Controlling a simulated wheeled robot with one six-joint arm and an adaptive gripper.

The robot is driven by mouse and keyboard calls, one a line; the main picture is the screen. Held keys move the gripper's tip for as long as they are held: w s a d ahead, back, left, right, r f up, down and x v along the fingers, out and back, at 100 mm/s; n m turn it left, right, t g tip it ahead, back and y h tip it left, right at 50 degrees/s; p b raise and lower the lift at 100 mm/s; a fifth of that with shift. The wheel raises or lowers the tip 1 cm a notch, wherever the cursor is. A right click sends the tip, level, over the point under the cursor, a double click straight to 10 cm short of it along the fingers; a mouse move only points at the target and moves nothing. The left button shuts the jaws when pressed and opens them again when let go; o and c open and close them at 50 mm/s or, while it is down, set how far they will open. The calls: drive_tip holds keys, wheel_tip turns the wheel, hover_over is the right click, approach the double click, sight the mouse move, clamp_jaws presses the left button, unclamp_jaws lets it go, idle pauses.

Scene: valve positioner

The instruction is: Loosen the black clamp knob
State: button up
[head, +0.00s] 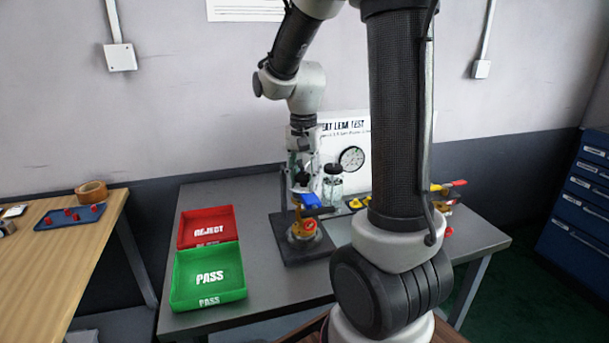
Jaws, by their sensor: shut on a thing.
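The black clamp knob (302,179) shows as a small dark shape above the fixture on the grey bench; my gripper partly hides it. My gripper (301,171) points straight down from above and is shut on the knob. Just below are a blue part (312,201) and a yellow-orange valve body (302,228) with a red round part (309,226) on its front. They stand on a dark base plate (290,254). Fine detail at the fingertips is too small to tell.
A red REJECT tray (183,230) and a green PASS tray (180,293) lie left of the fixture. A glass jar (333,187) and a leak test panel with gauge (352,157) stand close behind it. My arm hides the bench's right middle.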

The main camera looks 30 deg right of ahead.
drive_tip(key=shift+s+f, duration=0.1)
drive_tip(key=shift+f, duration=0.05)
clamp_jaws()
drive_tip(key=n, duration=0.5)
drive_tip(key=shift+n, duration=0.4)
drive_tip(key=n, duration=0.3)
drive_tip(key=shift+n, duration=0.3)
drive_tip(key=n, duration=0.4)
drive_tip(key=shift+s+a+f, duration=0.1)
drive_tip(key=o, duration=1.1)
unclamp_jaws()
drive_tip(key=shift+c, duration=0.2)
drive_tip(key=shift+o, duration=0.3)
